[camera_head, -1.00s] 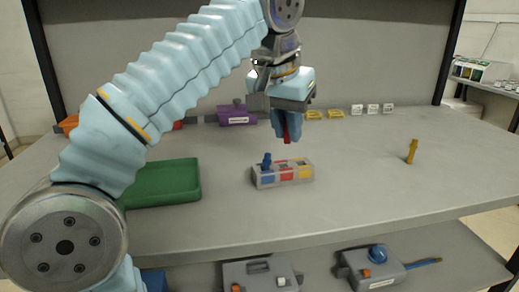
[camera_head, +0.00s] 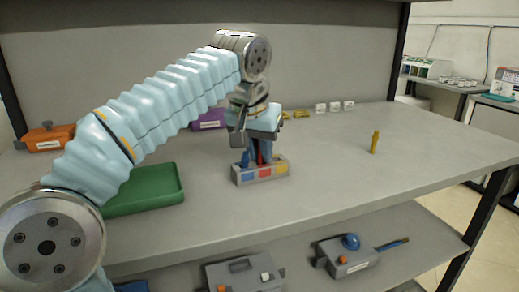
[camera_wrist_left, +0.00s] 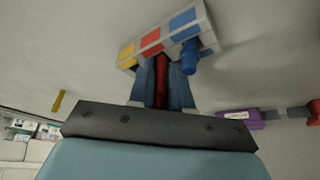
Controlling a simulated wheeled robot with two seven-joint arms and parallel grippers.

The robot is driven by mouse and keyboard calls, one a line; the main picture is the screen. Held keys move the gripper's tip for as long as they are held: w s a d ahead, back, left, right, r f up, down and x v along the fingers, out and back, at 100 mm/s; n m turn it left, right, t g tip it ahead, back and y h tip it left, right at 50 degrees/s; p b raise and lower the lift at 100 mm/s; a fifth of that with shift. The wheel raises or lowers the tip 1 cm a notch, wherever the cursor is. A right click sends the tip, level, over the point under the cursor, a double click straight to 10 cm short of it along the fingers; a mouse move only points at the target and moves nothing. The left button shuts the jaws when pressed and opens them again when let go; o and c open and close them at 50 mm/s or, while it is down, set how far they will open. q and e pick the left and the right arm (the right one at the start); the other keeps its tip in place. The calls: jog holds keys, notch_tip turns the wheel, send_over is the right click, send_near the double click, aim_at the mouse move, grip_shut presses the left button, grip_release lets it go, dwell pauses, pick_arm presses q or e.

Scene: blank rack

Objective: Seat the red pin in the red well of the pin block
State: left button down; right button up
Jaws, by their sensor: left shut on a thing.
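The pin block (camera_head: 262,176) is a grey block on the bench with blue, red and yellow patches on its front; it also shows in the wrist view (camera_wrist_left: 150,41). A blue pin (camera_head: 246,158) stands upright in its blue well. My left gripper (camera_head: 261,155) is shut on the red pin (camera_wrist_left: 161,82) and points down over the block's middle, at the red well. The red pin is upright between the fingers. Its lower end is at the block's top, and I cannot tell whether it is inside the well. My right gripper is out of view.
A yellow pin (camera_head: 374,142) stands alone on the bench at right. A green tray (camera_head: 145,190) lies left of the block.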

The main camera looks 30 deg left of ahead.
pick_arm(q)
jog(key=shift+s+f, duration=0.1)
jog(key=shift+f, duration=0.5)
jog(key=c, duration=1.1)
grip_release()
jog(key=shift+f, duration=0.15)
jog(key=shift+o, duration=0.2)
jog(key=shift+r, duration=0.45)
jog(key=v, duration=1.2)
jog(key=shift+r, duration=0.5)
